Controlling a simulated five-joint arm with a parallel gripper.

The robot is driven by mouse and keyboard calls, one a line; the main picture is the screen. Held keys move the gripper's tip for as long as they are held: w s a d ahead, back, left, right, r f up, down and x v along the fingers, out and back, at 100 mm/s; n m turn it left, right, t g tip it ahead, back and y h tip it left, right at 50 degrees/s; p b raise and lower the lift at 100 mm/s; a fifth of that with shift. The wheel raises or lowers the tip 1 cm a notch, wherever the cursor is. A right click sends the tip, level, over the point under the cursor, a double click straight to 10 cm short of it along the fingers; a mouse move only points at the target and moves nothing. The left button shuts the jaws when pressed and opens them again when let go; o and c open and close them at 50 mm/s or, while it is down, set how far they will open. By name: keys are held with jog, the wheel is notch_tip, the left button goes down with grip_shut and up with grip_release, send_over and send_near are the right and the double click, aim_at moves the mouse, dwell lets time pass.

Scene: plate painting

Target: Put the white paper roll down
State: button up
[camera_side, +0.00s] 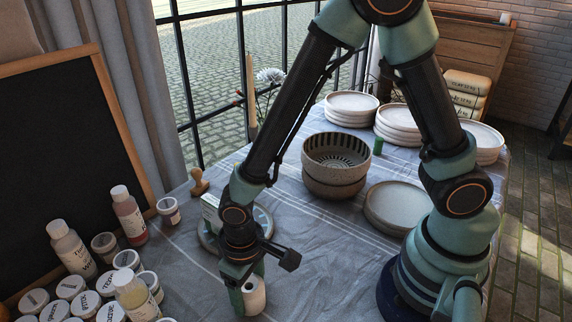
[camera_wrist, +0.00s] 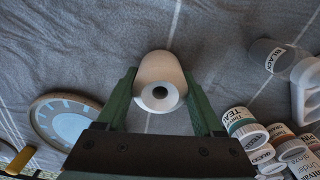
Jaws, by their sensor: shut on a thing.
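The white paper roll (camera_side: 253,296) is between the green fingers of my gripper (camera_side: 246,290), low over the cloth-covered table near the front in the side view. In the wrist view the roll (camera_wrist: 160,82) shows its end with a dark round hole, and the fingers of my gripper (camera_wrist: 161,95) are on either side of it. My gripper is shut on the roll. I cannot tell whether the roll's lower end touches the cloth.
Paint jars and bottles (camera_side: 72,248) crowd the left, before a blackboard (camera_side: 50,140). A painted plate (camera_side: 264,222) lies behind my gripper. Stacked bowls (camera_side: 335,180) and plates (camera_side: 397,205) stand further right. Bare cloth (camera_side: 330,270) lies right of the roll.

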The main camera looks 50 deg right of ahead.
aim_at(248, 283)
jog(key=o, duration=1.4)
notch_tip(248, 283, up, 12)
jog(key=shift+f, duration=0.25)
jog(key=d+r+t, duration=0.2)
jog(key=d+r, duration=0.2)
jog(key=d, duration=0.2)
jog(key=w+d+r+m+t, duration=0.1)
jog(key=d+r, duration=0.3)
jog(key=d, duration=0.3)
jog(key=w+d+r+t, duration=0.1)
jog(key=d+r+t, duration=0.1)
jog(key=d+r, duration=0.2)
jog(key=shift+d+r+m+t, duration=0.15)
jog(key=shift+d+m, duration=0.05)
jog(key=shift+d, duration=0.4)
jog(key=shift+d+r+m+t, duration=0.15)
jog(key=shift+d+m, duration=0.05)
jog(key=shift+d, duration=0.4)
